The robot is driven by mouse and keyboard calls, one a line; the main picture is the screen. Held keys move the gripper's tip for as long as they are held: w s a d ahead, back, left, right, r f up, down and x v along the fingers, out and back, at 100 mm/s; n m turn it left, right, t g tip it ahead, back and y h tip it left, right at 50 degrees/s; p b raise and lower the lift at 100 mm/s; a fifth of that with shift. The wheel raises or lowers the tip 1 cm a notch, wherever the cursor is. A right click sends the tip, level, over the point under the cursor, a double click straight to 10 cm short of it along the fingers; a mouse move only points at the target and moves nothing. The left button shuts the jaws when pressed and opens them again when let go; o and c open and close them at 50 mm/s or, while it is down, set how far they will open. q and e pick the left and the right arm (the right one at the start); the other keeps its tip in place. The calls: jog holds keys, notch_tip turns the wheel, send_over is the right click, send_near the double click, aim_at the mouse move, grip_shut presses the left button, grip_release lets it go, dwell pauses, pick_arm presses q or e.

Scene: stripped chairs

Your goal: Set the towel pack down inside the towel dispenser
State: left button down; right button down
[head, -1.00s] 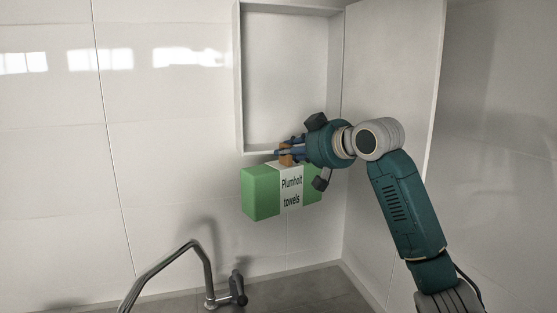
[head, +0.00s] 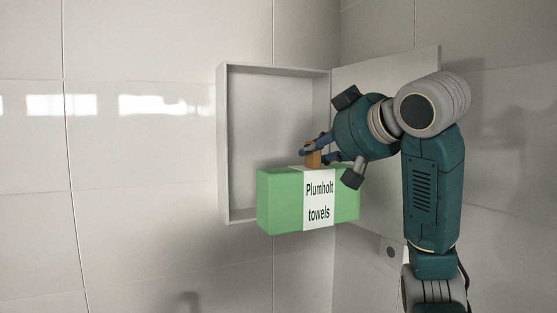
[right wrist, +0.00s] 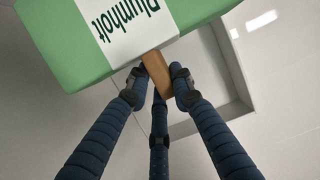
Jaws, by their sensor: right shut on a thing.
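The towel pack (head: 280,203) is a green block with a white band reading "Plumholt towels" and a brown tab (head: 313,158) on top. My right gripper (head: 316,152) is shut on that tab, and the pack hangs below it. In the right wrist view the fingers (right wrist: 158,88) close around the tab, with the green pack (right wrist: 60,45) beyond. The towel dispenser (head: 223,140) is an open white box on the wall with its door (head: 385,68) swung out to the right. In the head view the pack overlaps the dispenser's lower opening; its depth relative to the opening is unclear. My left gripper is out of view.
The open door stands behind my right arm. Pale tiled wall (head: 140,200) surrounds the dispenser, and the space to its left is clear. The visible upper part of the dispenser's inside is empty.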

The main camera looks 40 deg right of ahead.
jog(key=shift+s+d+r, duration=0.15)
jog(key=shift+s+d, duration=0.05)
jog(key=shift+s, duration=0.3)
jog(key=shift+w+d, duration=0.1)
jog(key=shift+w, duration=0.6)
jog(key=shift+w+d+r+p+x, duration=0.15)
jog(key=shift+r+p+x, duration=0.6)
jog(key=shift+x, duration=2.2)
jog(key=shift+w+r+p+x, duration=0.25)
jog(key=shift+r+p+x, duration=0.5)
jog(key=shift+x, duration=2.25)
jog(key=shift+w+d+r+p+x, duration=0.15)
jog(key=shift+r+p+x, duration=0.6)
jog(key=shift+x, duration=2.2)
jog(key=shift+w+f, duration=0.1)
jog(key=shift+f, duration=0.2)
